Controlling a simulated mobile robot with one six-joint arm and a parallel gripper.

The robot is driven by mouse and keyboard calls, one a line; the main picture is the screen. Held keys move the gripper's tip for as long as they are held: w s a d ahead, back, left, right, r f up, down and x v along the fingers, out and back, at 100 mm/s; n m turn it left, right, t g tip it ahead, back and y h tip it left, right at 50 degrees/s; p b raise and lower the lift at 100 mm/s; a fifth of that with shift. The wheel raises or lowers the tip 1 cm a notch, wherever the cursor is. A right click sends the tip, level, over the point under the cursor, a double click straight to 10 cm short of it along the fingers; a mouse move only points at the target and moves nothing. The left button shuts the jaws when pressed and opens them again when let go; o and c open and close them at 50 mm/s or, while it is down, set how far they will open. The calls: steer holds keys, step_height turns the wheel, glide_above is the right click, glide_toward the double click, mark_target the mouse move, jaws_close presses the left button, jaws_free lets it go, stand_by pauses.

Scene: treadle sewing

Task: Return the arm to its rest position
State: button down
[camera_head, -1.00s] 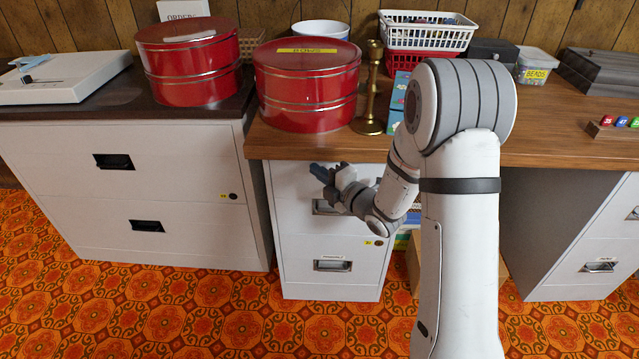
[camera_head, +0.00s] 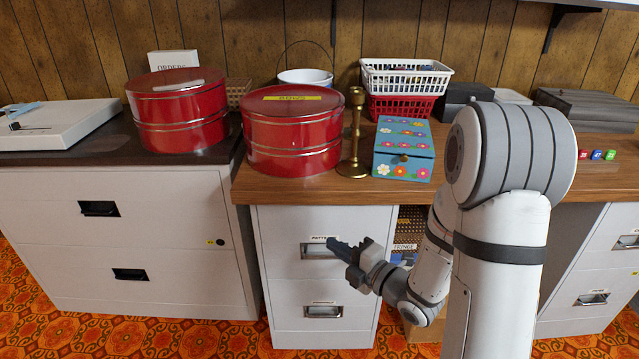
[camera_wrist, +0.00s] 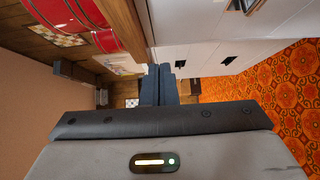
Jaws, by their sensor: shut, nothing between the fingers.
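My gripper (camera_head: 343,249) is shut and empty. In the head view it hangs below the desk edge, in front of the upper drawer of the middle white filing cabinet (camera_head: 272,272), and points left. My white arm comes from the right and folds down to it. In the wrist view my gripper's dark fingers (camera_wrist: 159,86) are together at the middle, with the cabinets above and to the right. I cannot tell whether the gripper touches the drawer front.
On the wooden desk (camera_head: 300,192) stand a red round tin (camera_head: 290,135), a brass candlestick (camera_head: 353,140), a flowered blue box (camera_head: 403,150) and a white basket (camera_head: 405,80). Another red tin (camera_head: 178,112) stands on the left cabinet (camera_head: 170,240). The patterned floor (camera_head: 150,335) in front looks clear.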

steer(key=d+r+m+g+h+p, duration=0.1)
steer(key=d+r+m+h+p, duration=0.5)
steer(key=r+p, duration=0.25)
steer(key=d+r+m+g+h+p, duration=0.1)
steer(key=d+r+m+h+p, duration=0.35)
steer(key=r+m+p, duration=0.35)
steer(key=s+a+r+m+g+h+p, duration=0.1)
steer(key=s+r+m+g+p, duration=0.7)
steer(key=s+r, duration=1)
steer(key=s+m+p, duration=0.2)
steer(key=m+p, duration=0.2)
steer(key=shift+s+a+m+g+h, duration=0.25)
steer(key=shift+a+m+g+h, duration=0.05)
steer(key=shift+a+h, duration=0.05)
